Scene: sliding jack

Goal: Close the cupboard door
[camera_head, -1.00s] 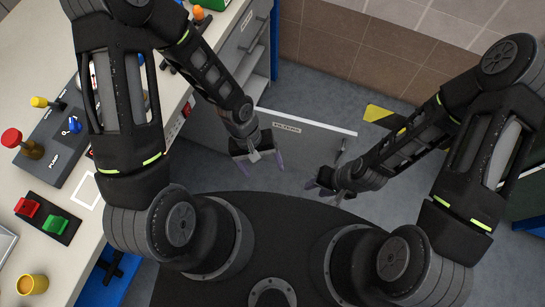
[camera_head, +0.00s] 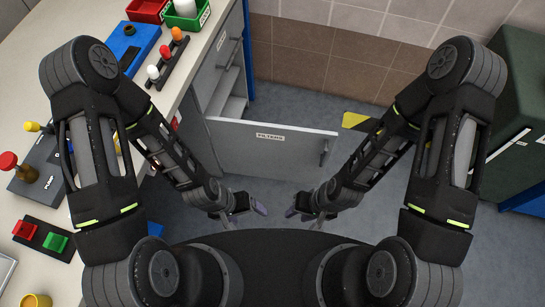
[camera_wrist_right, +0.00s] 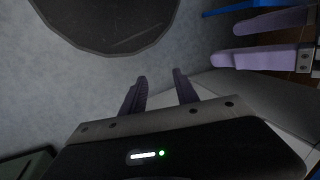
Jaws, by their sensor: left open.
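The cupboard door (camera_head: 262,148), a grey panel labelled FILTERS, stands wide open in the head view. It joins the cupboard (camera_head: 213,78) at its left end and has a dark handle (camera_head: 324,154) near its right end. My left gripper (camera_head: 258,209) is open and empty, in front of the door on the near side. My right gripper (camera_head: 293,211) is just right of it, also apart from the door. In the right wrist view its two fingers (camera_wrist_right: 159,88) are spread with nothing between them. My left gripper's spread fingers (camera_wrist_right: 262,40) also show there.
A worktop (camera_head: 60,95) with buttons and knobs runs along the left. A dark green cabinet (camera_head: 515,110) stands at the right. A yellow-black floor marking (camera_head: 358,121) lies beyond the door. Grey floor (camera_head: 300,95) is clear behind the door.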

